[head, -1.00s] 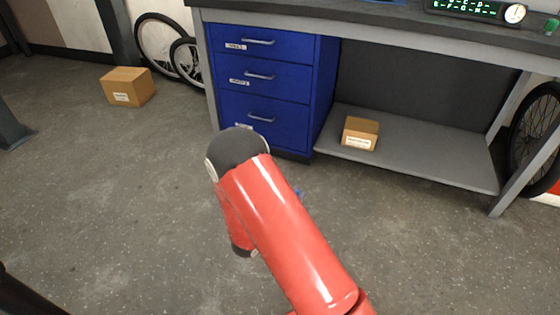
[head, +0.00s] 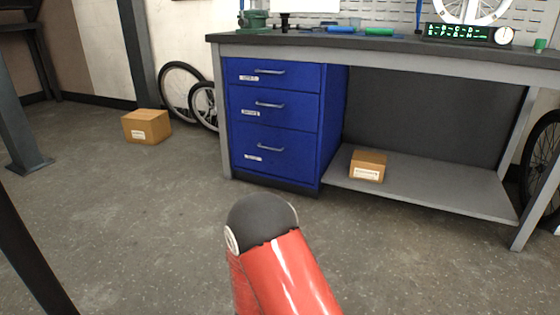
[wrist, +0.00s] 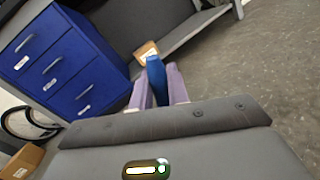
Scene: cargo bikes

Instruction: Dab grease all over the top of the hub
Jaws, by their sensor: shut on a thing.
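My gripper (wrist: 157,78) shows in the wrist view, its two pale purple fingers shut on a blue tool (wrist: 155,70) that points away from the camera. The tool's far end is not clear, and I see no grease on it. In the head view only my red arm shows; the gripper is hidden. A white spoked wheel (head: 472,14) shows at the top right above the workbench, cut off by the picture edge. I cannot make out a hub in either view.
The grey workbench (head: 390,46) has blue drawers (head: 275,120), a low shelf with a small carton (head: 368,166), and a green-lit display (head: 462,34). Blue and green items (head: 379,31) lie on top. Another carton (head: 146,127) and wheels stand left. The floor before the bench is clear.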

